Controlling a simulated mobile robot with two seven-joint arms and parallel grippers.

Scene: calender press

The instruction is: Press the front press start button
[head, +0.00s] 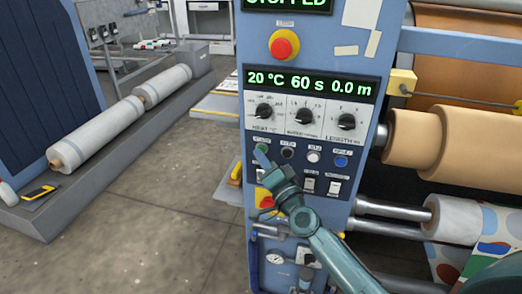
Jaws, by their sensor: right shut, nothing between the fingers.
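The press's blue control panel (378,62) stands upright in the middle of the head view. A row of small round buttons crosses it below the dials: a green button (262,147) at the left, then a black button (287,152), a white button (313,157) and a blue button (341,161). Their labels are too small to read surely. My right gripper (261,156) is shut and empty, its tip at the lower edge of the green button, partly covering it. I cannot tell whether it touches. My left gripper is not in view.
A red emergency button (284,44) sits above the display (308,84), which reads 20 °C, 60 s, 0.0 m. A screen above reads STOPPED. Tan rollers (450,145) and a patterned fabric roll (462,220) are at the right.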

